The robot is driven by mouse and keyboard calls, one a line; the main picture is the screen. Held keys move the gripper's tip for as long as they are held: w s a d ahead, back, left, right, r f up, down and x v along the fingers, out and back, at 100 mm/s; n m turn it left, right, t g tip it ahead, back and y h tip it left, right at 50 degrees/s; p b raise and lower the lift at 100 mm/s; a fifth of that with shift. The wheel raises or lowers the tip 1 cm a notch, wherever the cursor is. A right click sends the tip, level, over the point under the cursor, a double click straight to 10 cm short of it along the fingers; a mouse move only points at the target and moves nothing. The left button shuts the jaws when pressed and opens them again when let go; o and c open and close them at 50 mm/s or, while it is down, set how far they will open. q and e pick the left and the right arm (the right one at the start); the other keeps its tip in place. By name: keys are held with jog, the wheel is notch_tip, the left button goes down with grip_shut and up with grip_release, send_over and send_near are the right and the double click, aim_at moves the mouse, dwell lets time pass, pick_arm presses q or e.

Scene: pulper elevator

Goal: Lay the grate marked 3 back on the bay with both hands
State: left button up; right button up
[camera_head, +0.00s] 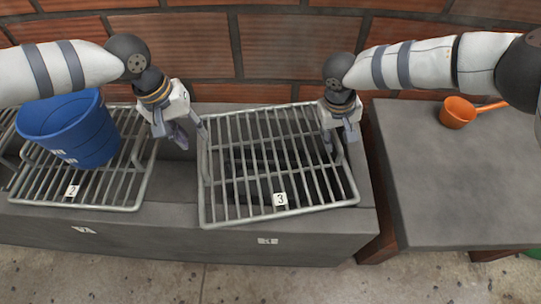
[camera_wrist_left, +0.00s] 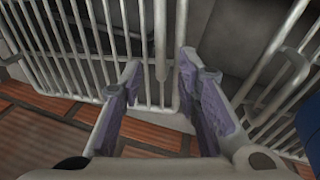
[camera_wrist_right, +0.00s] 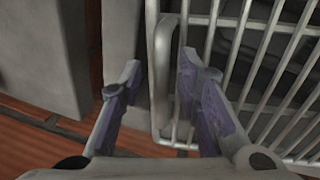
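The grate marked 3 (camera_head: 279,199) is a grey wire grid over the middle bay (camera_head: 290,246). It looks slightly skewed to the bay, its front edge near the bay's front rim; whether it is fully seated I cannot tell. My left gripper (camera_head: 189,133) is at its left side handle. In the left wrist view the open fingers (camera_wrist_left: 160,85) stand either side of the handle bar (camera_wrist_left: 160,45), with gaps. My right gripper (camera_head: 331,140) is at the right side handle. In the right wrist view its open fingers (camera_wrist_right: 158,85) straddle the handle loop (camera_wrist_right: 160,70), with gaps.
A blue bucket (camera_head: 72,130) stands on the grate marked 2 (camera_head: 130,196) at the left. A grey table (camera_head: 450,190) is at the right, with an orange dipper (camera_head: 457,112) on it. A brick wall (camera_head: 270,45) closes the back.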

jog(key=shift+r, duration=0.1)
pick_arm(q)
jog(key=v, duration=0.5)
jog(key=shift+s+a+r, duration=0.1)
jog(key=shift+r, duration=0.3)
pick_arm(e)
jog(key=v, duration=1.1)
jog(key=shift+r, duration=0.4)
jog(key=shift+a, duration=0.1)
